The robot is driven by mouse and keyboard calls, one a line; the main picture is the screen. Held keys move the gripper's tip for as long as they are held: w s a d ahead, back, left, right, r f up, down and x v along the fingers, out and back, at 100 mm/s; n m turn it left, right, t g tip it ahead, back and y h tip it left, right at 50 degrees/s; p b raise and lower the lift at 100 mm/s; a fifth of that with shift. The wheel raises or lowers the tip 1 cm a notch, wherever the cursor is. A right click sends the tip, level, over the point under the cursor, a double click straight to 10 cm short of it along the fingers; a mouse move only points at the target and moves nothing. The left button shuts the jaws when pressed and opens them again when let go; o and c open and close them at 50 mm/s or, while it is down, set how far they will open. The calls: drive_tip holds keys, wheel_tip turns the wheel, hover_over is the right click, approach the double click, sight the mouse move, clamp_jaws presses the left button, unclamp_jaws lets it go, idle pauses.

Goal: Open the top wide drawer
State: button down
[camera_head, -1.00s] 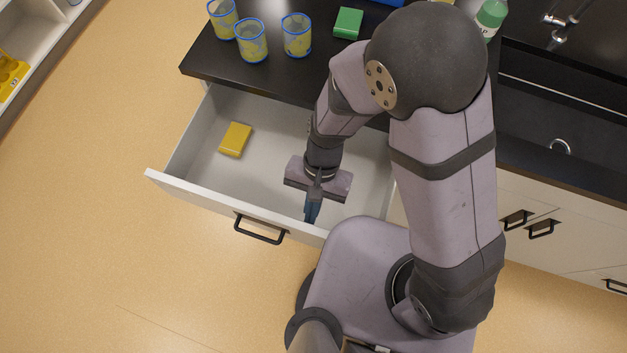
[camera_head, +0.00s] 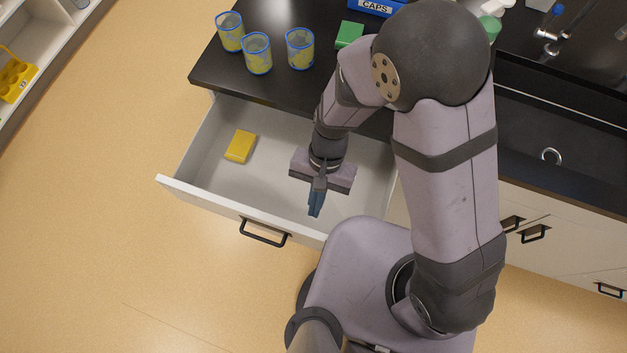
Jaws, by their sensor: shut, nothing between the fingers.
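The wide drawer (camera_head: 185,186) stands pulled well out from under the black counter. Its inside is pale, and a yellow box (camera_head: 240,146) lies in its back left part. Its black bar handle (camera_head: 263,233) is on the front face, with nothing holding it. My gripper (camera_head: 315,207) is shut and empty. It appears over the right part of the open drawer, behind the front panel and apart from the handle. Its exact height above the drawer floor is hard to tell. My arm covers the drawer's back right corner.
The black counter (camera_head: 270,85) holds several blue-rimmed beakers (camera_head: 257,54), a green box (camera_head: 349,35) and a blue CAPS bin (camera_head: 382,7). A sink (camera_head: 560,140) is at the right. Shelving (camera_head: 45,45) stands at the far left. The floor left of the drawer is clear.

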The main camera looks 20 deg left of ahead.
drive_tip(key=p+v, duration=0.3)
drive_tip(key=v, duration=0.2)
drive_tip(key=shift+p, duration=0.4)
drive_tip(key=c, duration=1.9)
unclamp_jaws()
drive_tip(key=shift+o, duration=0.2)
wheel_tip(320, 180, up, 5)
drive_tip(key=s+a+n+t+b, duration=0.1)
drive_tip(key=s+a+n+b, duration=0.1)
drive_tip(key=n, duration=0.1)
drive_tip(key=s+a+f+n+t+h+b, duration=0.1)
drive_tip(key=s+a+n+b, duration=0.1)
drive_tip(key=s+n, duration=0.1)
drive_tip(key=s+a+n+t+b, duration=0.1)
drive_tip(key=s+n+t+b, duration=0.1)
drive_tip(key=n, duration=0.3)
drive_tip(key=shift+s+a+f+h, duration=0.2)
drive_tip(key=shift+s+a+h, duration=0.1)
drive_tip(key=shift+a, duration=0.1)
drive_tip(key=s+a+r+n+t+y+b, duration=0.1)
drive_tip(key=s+a+n+t+y+b, duration=0.2)
drive_tip(key=s+n, duration=0.35)
drive_tip(key=h, duration=0.1)
approach(263, 240)
drive_tip(key=shift+n, duration=0.35)
drive_tip(key=shift+p+x, duration=0.35)
drive_tip(key=shift+x, duration=3.3)
drive_tip(key=shift+w, duration=0.1)
drive_tip(key=shift+c, duration=0.7)
